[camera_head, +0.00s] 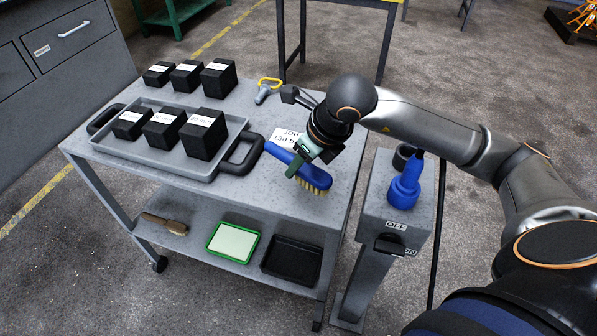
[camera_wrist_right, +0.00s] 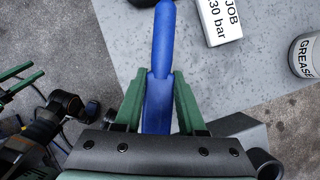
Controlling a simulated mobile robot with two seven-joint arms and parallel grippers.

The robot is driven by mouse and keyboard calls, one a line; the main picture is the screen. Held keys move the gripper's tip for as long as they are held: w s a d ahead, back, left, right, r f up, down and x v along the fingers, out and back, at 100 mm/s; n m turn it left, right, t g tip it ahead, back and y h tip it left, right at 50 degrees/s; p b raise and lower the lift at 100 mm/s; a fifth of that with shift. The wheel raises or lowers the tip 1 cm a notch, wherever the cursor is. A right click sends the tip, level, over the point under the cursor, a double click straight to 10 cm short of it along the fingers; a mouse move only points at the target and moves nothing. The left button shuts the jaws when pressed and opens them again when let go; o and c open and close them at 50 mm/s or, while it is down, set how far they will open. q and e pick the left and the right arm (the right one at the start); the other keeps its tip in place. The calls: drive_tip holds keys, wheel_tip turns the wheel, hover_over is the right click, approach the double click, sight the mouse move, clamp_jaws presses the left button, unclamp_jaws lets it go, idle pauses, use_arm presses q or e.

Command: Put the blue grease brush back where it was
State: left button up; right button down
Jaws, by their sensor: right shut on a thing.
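The blue grease brush (camera_head: 282,153) has a blue handle and pale bristles. My right gripper (camera_head: 305,163) is shut on it, over the right end of the trolley's top. The bristles point down at the front right; I cannot tell whether they touch the top. In the right wrist view the blue handle (camera_wrist_right: 160,90) runs up from between the green fingers (camera_wrist_right: 158,100). My left gripper is outside the head view. Green parts beside a dark arm at the wrist view's left edge may belong to it, but its jaws are unclear.
A grey tray (camera_head: 150,153) with black blocks stands on the trolley top, left of the brush. A white job card (camera_head: 288,137) lies behind the brush. The lower shelf holds a wooden-handled brush (camera_head: 165,224), a green-rimmed tray (camera_head: 257,254) and a black tray (camera_head: 318,262). A grey post (camera_head: 385,215) stands right.

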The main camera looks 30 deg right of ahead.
sight(298, 174)
drive_tip(key=shift+w+d+f, duration=0.1)
drive_tip(key=shift+w+f, duration=0.25)
drive_tip(key=shift+f, duration=0.05)
drive_tip(key=shift+w+f, duration=0.15)
drive_tip(key=shift+f, duration=0.75)
drive_tip(key=shift+w+f, duration=0.1)
drive_tip(key=shift+f, duration=0.8)
drive_tip(key=shift+f+b, duration=0.15)
drive_tip(key=shift+b, duration=0.2)
drive_tip(key=shift+c, duration=2.4)
unclamp_jaws()
